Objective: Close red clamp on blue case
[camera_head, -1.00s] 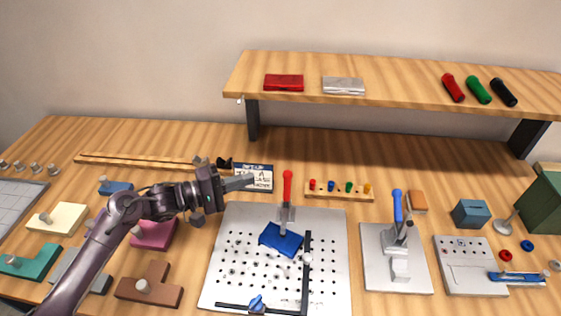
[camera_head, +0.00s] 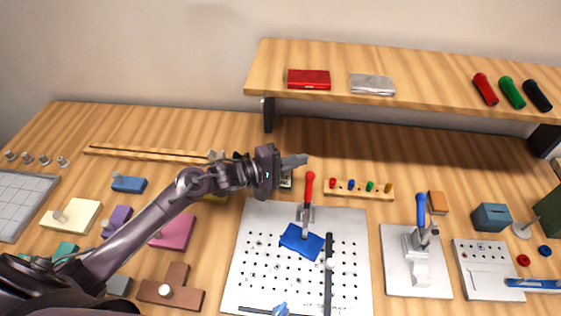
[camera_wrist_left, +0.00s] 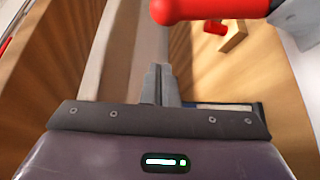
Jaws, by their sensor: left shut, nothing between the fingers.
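The red clamp's handle (camera_head: 309,188) stands upright behind the blue case (camera_head: 302,241) in the head view. The blue case lies on the perforated metal plate (camera_head: 255,275), at the clamp's foot. My left gripper (camera_head: 300,160) is shut and empty, at the upper left of the red handle's top, apart from it in the picture. In the left wrist view the shut fingers (camera_wrist_left: 159,85) point forward, and the red handle (camera_wrist_left: 205,9) crosses the top of the picture just beyond them. My right gripper is not in view.
A shelf (camera_head: 430,90) spans the back above the table. A peg rack (camera_head: 358,190) stands right of the red handle. A second clamp with a blue handle (camera_head: 420,211) stands further right. Black bars (camera_head: 329,270) edge the plate's work area.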

